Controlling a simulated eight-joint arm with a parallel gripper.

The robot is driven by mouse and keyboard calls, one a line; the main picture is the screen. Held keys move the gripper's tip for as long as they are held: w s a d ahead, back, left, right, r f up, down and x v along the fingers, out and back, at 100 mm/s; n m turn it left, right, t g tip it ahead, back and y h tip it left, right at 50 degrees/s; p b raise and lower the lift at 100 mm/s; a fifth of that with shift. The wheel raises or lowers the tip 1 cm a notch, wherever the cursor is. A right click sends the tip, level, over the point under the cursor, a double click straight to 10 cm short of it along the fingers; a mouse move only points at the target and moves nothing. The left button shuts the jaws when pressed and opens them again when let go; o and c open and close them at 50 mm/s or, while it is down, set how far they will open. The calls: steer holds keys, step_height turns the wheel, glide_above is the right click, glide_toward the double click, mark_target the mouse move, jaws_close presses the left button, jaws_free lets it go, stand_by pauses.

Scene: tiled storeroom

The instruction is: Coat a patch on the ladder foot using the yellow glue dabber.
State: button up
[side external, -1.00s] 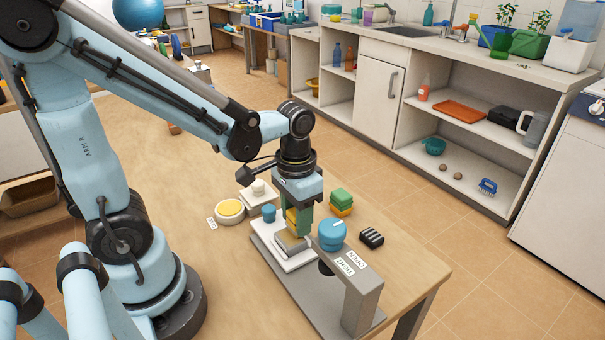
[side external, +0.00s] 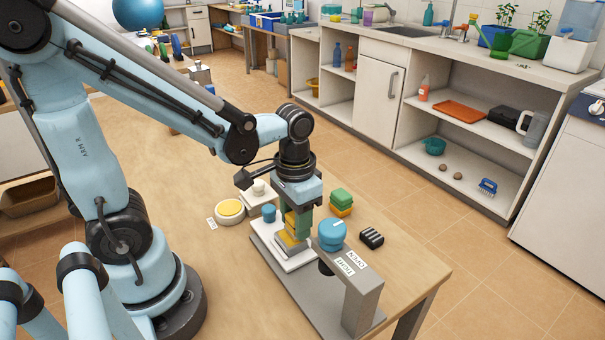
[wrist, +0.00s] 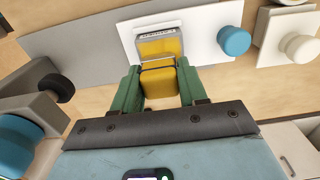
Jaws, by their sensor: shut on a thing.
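The yellow glue dabber (side external: 291,223) is a yellow block between the green fingers of my gripper (side external: 298,225). In the wrist view the dabber (wrist: 158,82) fills the space between both fingertips (wrist: 158,88). The ladder foot, a grey-edged block (wrist: 172,31), lies on a white plate (wrist: 203,33). A yellow area covers much of its visible face, and a small printed strip shows at its far edge. The dabber is at or just above the foot's near side; I cannot tell whether they touch. The near part of the foot is hidden.
A grey bracket (side external: 362,295) with a blue knob (side external: 332,232) stands close on the right.

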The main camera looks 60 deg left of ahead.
steer(key=shift+w, duration=0.5)
steer(key=shift+r, duration=4.1)
